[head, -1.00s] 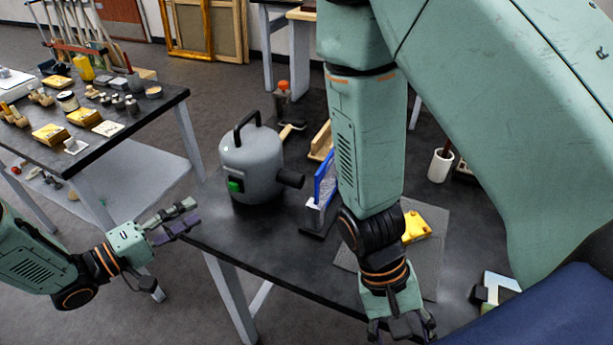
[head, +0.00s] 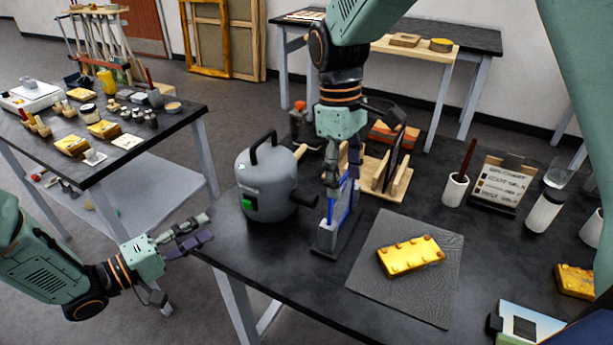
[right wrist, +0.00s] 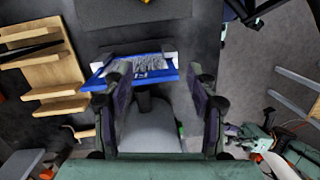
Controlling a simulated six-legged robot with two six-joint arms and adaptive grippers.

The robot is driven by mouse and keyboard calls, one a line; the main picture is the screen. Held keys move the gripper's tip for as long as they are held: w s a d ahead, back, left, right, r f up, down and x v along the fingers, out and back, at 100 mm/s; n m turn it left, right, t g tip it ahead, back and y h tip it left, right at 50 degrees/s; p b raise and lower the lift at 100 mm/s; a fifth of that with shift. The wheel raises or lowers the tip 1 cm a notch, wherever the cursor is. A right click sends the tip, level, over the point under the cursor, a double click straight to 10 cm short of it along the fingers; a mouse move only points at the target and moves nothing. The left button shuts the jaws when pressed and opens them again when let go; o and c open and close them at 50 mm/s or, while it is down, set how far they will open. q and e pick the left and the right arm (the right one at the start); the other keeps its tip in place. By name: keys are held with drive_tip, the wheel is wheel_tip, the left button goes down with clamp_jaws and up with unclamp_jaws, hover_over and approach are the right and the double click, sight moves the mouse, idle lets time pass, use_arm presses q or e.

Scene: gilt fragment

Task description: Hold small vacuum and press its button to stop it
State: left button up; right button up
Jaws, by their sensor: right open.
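The small vacuum is a grey canister (head: 270,185) with a black top handle, a dark nozzle pointing right and a green button (head: 247,203) low on its front. It stands upright on the dark table. In the right wrist view its grey body (right wrist: 150,137) shows between the fingers, with the green button (right wrist: 180,130) at its edge. My right gripper (head: 338,185) is open and empty, pointing down just right of the nozzle, over the blue-framed piece. My left gripper (head: 205,228) is open and empty, off the table's left edge, apart from the vacuum.
A blue-framed piece (right wrist: 135,75) in a dark stand is close to my right fingers. A wooden rack (head: 385,178) stands behind it. A yellow gilt fragment (head: 411,256) lies on a grey mat (head: 375,290). A side table with small jars (head: 88,110) is at left.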

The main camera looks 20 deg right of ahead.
drive_tip(key=n+t, duration=0.1)
drive_tip(key=t, duration=0.1)
approach(308, 195)
drive_tip(key=s+d, duration=0.2)
drive_tip(key=s, duration=0.1)
use_arm(q)
drive_tip(key=shift+a+f, duration=0.1)
use_arm(e)
drive_tip(key=f, duration=0.1)
drive_tip(key=w+a+f, duration=0.1)
drive_tip(key=f+t+h, duration=0.1)
drive_tip(key=shift+w+a, duration=0.3)
drive_tip(key=shift+a, duration=0.1)
drive_tip(key=shift+w+a+f, duration=0.15)
drive_tip(key=shift+a+f, duration=0.05)
drive_tip(key=shift+f, duration=0.1)
drive_tip(key=shift+f+t, duration=0.3)
drive_tip(key=shift+f, duration=0.35)
use_arm(q)
drive_tip(key=shift+w, duration=0.1)
use_arm(e)
drive_tip(key=f, duration=0.3)
drive_tip(key=w+d+f, duration=0.1)
drive_tip(key=f, duration=0.1)
drive_tip(key=shift+f, duration=0.8)
drive_tip(key=shift+c, duration=0.4)
clamp_jaws()
